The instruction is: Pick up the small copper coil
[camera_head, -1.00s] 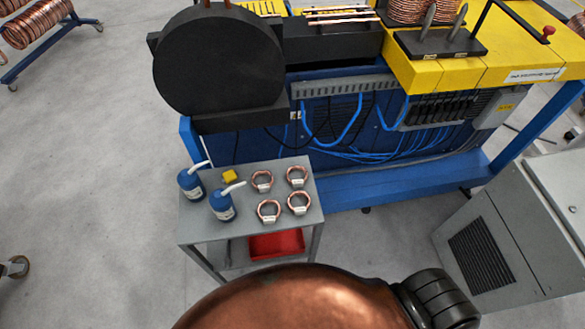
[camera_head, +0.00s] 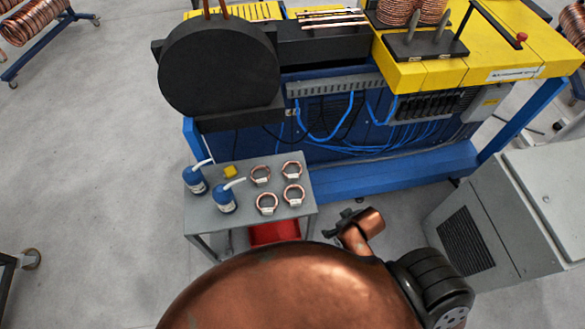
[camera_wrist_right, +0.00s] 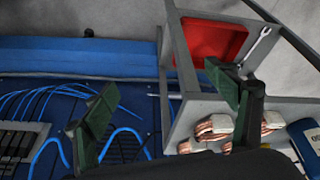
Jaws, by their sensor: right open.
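Several small copper coils with white labels sit on top of a grey cart: back left (camera_head: 260,174), back right (camera_head: 291,169), front left (camera_head: 266,203) and front right (camera_head: 293,195). My right gripper (camera_head: 341,221) is beyond the cart's right edge, apart from the coils. In the right wrist view the right gripper (camera_wrist_right: 160,80) has its two dark green fingers wide apart with nothing between them. Some coils (camera_wrist_right: 214,127) show there near the right finger, partly hidden by it and the wrist. My left gripper is not in view.
Two blue bottles (camera_head: 227,199) and a yellow block (camera_head: 230,172) share the cart top (camera_head: 243,218). A red bin (camera_head: 274,232) is on the lower shelf, with a wrench (camera_wrist_right: 258,45) nearby. A blue and yellow machine (camera_head: 400,175) stands behind; a grey cabinet (camera_head: 480,225) is right.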

